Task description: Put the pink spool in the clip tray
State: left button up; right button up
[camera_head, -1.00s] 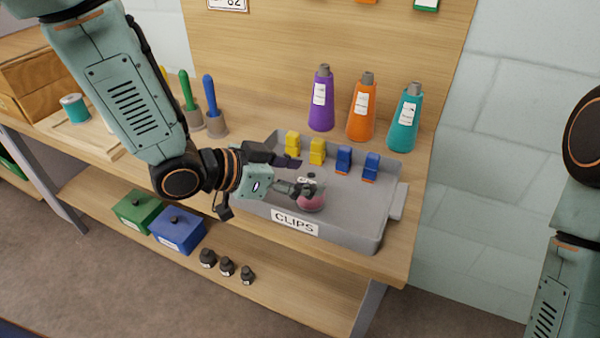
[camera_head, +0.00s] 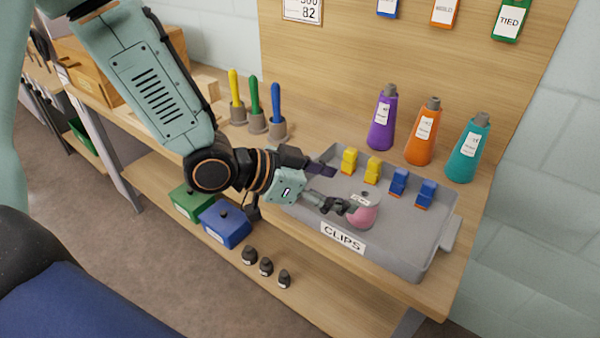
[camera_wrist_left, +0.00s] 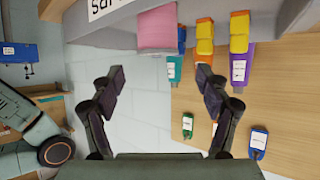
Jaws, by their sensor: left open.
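The pink spool (camera_head: 362,214) is in the grey clip tray (camera_head: 400,246), near its front wall behind the CLIPS label. In the left wrist view the pink spool (camera_wrist_left: 157,28) shows at the top, beyond my fingertips and apart from them. My left gripper (camera_head: 335,190) is over the tray beside the spool. In the left wrist view my left gripper (camera_wrist_left: 162,82) has its two fingers spread with nothing between them. The spool's underside is hidden in the head view. My right gripper is not in view.
Yellow clips (camera_head: 349,160) and blue clips (camera_head: 398,181) stand along the tray's back. Green (camera_head: 192,203) and blue (camera_head: 225,224) boxes sit on the lower shelf. The tray's right part is clear.

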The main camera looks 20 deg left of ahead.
pick_arm(q)
jog(key=p+v, duration=0.1)
jog(key=v, duration=0.2)
jog(key=shift+a+r, duration=0.1)
jog(key=shift+r, duration=0.1)
jog(key=shift+p+v, duration=2.1)
jog(key=shift+p, duration=0.5)
jog(key=shift+s, duration=0.15)
jog(key=shift+f, duration=0.15)
jog(key=b+x, duration=0.6)
jog(key=x, duration=0.1)
